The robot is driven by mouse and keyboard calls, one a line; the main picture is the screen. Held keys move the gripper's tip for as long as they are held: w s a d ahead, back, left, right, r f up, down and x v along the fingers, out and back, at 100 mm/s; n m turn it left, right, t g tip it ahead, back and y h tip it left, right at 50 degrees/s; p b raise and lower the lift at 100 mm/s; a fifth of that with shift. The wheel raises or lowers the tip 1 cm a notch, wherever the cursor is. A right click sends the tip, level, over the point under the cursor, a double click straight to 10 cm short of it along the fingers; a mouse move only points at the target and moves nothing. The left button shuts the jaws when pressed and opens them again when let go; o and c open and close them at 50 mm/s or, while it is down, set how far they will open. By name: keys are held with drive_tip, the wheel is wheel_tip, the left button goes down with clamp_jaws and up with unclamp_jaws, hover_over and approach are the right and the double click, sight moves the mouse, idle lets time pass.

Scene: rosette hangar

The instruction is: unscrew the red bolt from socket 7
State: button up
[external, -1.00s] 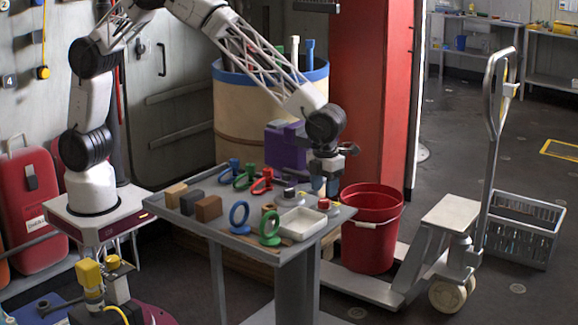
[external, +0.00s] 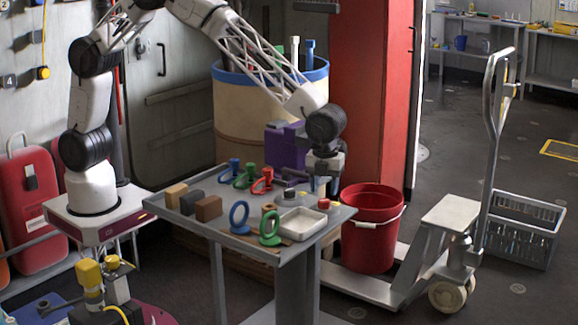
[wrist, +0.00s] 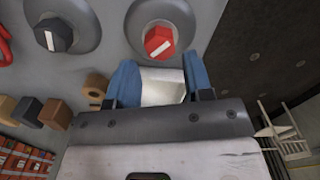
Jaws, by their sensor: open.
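The red bolt (wrist: 158,41) has a white stripe on its head and sits upright in a round grey socket (wrist: 183,22) in the wrist view. It also shows near the table's right edge in the external view (external: 324,203). No socket number can be read. My gripper (wrist: 161,82) is open, its two blue fingers apart and pointing towards the bolt's side of the table, with nothing held. In the external view my gripper (external: 322,186) is over the right part of the table, close to the red bolt. Its fingers are partly hard to make out there.
A black bolt (wrist: 52,35) sits in another socket to the left. A white tray (external: 301,224) lies near the table's front, and brown nuts (wrist: 95,86) lie beside it. Several coloured ring pieces and blocks (external: 208,208) fill the left. A red bucket (external: 371,240) stands off the table's right.

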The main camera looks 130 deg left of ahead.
drive_tip(key=n, duration=1.2)
drive_tip(key=shift+n, duration=0.3)
idle(0.4)
drive_tip(key=m, duration=0.5)
drive_tip(key=shift+m, duration=0.4)
drive_tip(key=m, duration=0.6)
drive_tip(key=shift+m, duration=0.3)
drive_tip(key=m, duration=0.5)
drive_tip(key=shift+m, duration=0.3)
drive_tip(key=m, duration=0.6)
idle(0.6)
